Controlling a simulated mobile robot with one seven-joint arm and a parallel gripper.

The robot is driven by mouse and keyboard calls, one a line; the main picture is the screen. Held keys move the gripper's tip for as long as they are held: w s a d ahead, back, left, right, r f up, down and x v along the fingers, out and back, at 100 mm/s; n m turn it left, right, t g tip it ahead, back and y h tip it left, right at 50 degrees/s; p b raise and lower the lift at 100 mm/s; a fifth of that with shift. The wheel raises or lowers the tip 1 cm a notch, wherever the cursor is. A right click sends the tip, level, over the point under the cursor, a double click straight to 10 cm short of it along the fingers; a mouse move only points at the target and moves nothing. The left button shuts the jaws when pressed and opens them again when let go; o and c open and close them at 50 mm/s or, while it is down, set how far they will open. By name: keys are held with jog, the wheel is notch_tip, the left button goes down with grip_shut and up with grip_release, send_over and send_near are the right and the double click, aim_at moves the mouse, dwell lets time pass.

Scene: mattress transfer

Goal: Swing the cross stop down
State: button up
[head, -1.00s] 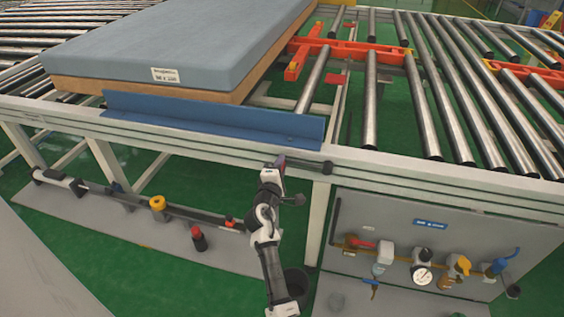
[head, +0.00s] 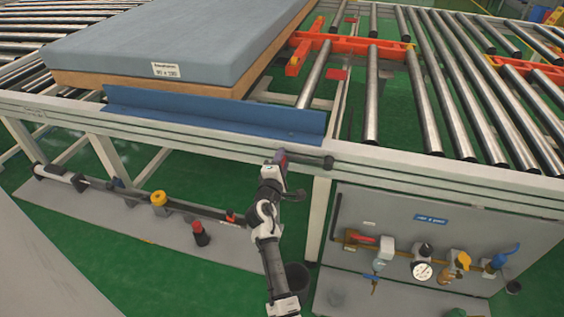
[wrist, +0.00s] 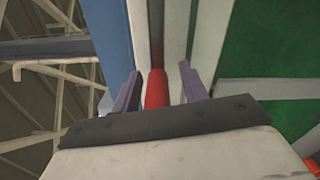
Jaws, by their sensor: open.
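My gripper (head: 281,157) is at the front frame rail of the roller conveyor, just below the right part of a blue angle plate (head: 215,118). The plate stands along the front edge, beside the mattress; it may be the cross stop, but I cannot tell for sure. A dark lever (head: 312,160) with a rounded end runs right from my gripper along the rail. In the wrist view, my open fingers (wrist: 160,88) stand on either side of a red bar or grip (wrist: 156,90). I see no clear contact. The blue plate shows at left there (wrist: 112,35).
A grey-blue mattress (head: 180,45) on a wooden base lies on the rollers at left. Orange-red cross pieces (head: 345,45) lie among the rollers at right. Below are a valve panel (head: 400,205) and a low rail with fittings (head: 110,188). Green floor is below the conveyor.

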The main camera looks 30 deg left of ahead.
jog(key=b+v, duration=0.1)
jog(key=v, duration=1.2)
jog(key=shift+s+b, duration=0.3)
jog(key=shift+s, duration=0.1)
jog(key=shift+d, duration=0.1)
